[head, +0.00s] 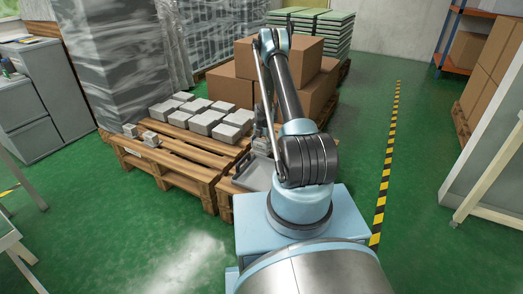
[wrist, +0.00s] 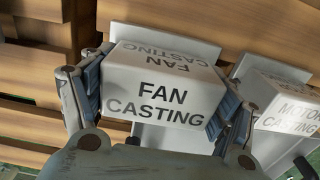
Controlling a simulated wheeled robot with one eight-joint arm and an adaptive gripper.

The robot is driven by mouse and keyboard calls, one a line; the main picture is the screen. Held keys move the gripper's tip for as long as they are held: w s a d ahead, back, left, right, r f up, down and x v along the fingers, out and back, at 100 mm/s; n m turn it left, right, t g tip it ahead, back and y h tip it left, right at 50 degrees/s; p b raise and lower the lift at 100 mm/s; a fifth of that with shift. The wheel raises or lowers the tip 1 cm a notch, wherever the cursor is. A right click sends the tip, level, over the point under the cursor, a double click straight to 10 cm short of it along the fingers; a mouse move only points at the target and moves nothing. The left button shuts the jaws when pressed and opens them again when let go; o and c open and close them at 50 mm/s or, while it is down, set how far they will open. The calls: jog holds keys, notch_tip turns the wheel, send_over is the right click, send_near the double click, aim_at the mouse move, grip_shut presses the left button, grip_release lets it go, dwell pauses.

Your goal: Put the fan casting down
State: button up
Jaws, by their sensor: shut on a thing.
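The fan casting (wrist: 160,88) is a pale grey block with FAN CASTING printed on two faces. My gripper (wrist: 158,98) is shut on it, one finger pad against each side. A pale flat plate (wrist: 190,45) shows behind the block and below it; I cannot tell whether the block touches it. In the head view my gripper (head: 262,143) is low over the pallet area, partly behind my arm, and the fan casting cannot be made out there.
A motor casting (wrist: 285,103) stands close on the right in the wrist view. Wooden pallets (head: 177,180) carry several grey blocks (head: 205,114); two small blocks (head: 150,138) sit at the front left. A grey tray (head: 256,176) lies beside my base. Cardboard boxes (head: 228,85) stand behind.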

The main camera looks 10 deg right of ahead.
jog(key=shift+f, duration=0.75)
jog(key=shift+f, duration=0.1)
jog(key=o, duration=1.5)
